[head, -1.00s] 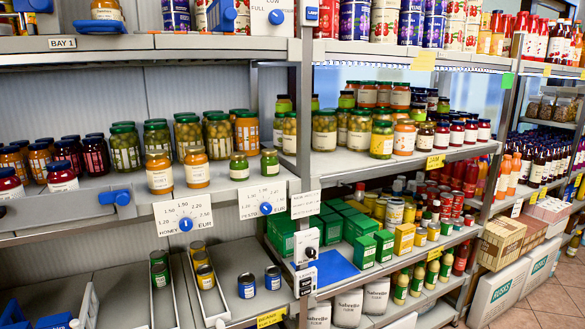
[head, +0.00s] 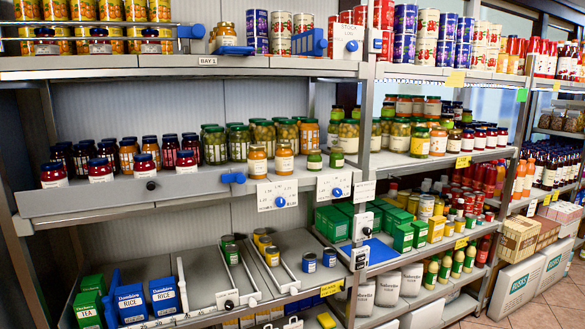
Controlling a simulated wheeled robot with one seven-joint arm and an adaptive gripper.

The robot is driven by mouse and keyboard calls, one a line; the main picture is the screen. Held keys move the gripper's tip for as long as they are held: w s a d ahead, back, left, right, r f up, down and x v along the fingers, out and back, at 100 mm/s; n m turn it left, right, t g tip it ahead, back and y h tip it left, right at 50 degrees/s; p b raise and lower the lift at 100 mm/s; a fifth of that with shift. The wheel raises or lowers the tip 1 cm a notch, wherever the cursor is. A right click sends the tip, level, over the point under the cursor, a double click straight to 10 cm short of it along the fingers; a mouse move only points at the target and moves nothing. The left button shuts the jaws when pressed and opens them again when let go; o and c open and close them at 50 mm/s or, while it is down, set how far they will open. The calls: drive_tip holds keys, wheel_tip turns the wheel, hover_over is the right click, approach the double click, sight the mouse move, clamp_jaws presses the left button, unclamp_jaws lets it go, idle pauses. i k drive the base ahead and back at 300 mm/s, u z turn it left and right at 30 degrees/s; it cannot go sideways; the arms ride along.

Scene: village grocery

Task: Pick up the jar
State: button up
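Many jars stand on the shelves, and I cannot tell which one the task means. On the middle shelf (head: 200,187), two orange jars with gold lids, a left one (head: 257,162) and a right one (head: 284,158), stand near the front edge. Two small green jars, a left one (head: 314,161) and a right one (head: 336,157), stand to their right. Several dark red jars with blue lids stand at the left, including one at the front (head: 53,174). My gripper is not in view.
Blue slider clips (head: 233,178) and price cards (head: 277,193) line the middle shelf's front edge. The lower shelf holds rice boxes (head: 165,296), tea boxes (head: 88,306), white lane dividers (head: 232,290) and small cans (head: 309,262). Bare floor (head: 545,306) shows at the lower right.

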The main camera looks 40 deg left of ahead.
sight(314, 160)
drive_tip(key=k, duration=0.15)
drive_tip(key=u, duration=1.5)
drive_tip(key=i, duration=0.45)
